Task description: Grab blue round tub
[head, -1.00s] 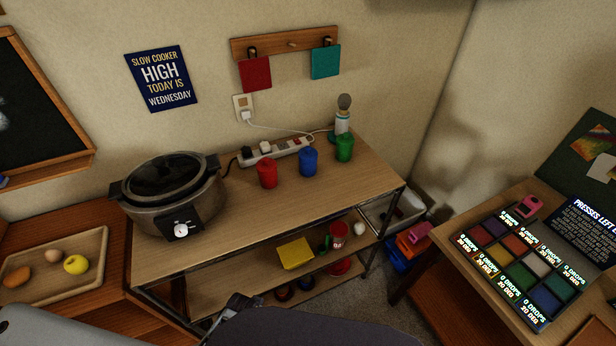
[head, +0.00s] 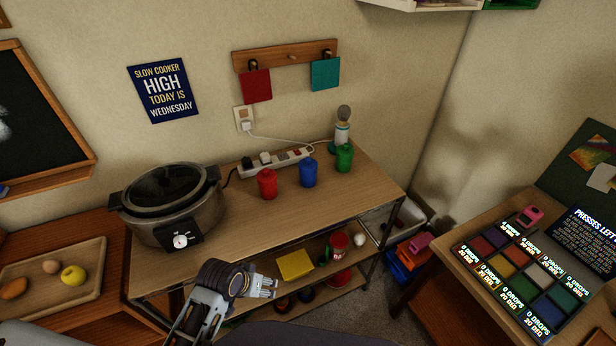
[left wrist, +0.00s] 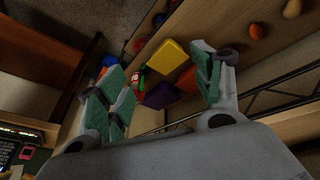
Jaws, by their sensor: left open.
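The blue round tub (head: 308,173) stands upright on the wooden bench top, between a red tub (head: 267,183) on its left and a green tub (head: 344,158) on its right. My left gripper (head: 270,287) is in front of the bench, lower and to the left of the blue tub, clear of it. In the left wrist view its green-padded fingers (left wrist: 165,88) are spread apart with nothing between them touching. The blue tub on the bench top cannot be made out in the left wrist view. My right gripper is in neither view.
A slow cooker (head: 172,203) stands at the bench's left end. A power strip (head: 276,161) lies behind the tubs, and a small device (head: 341,132) stands behind the green one. A yellow block (head: 295,264) lies on the shelf below. The bench front before the tubs is clear.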

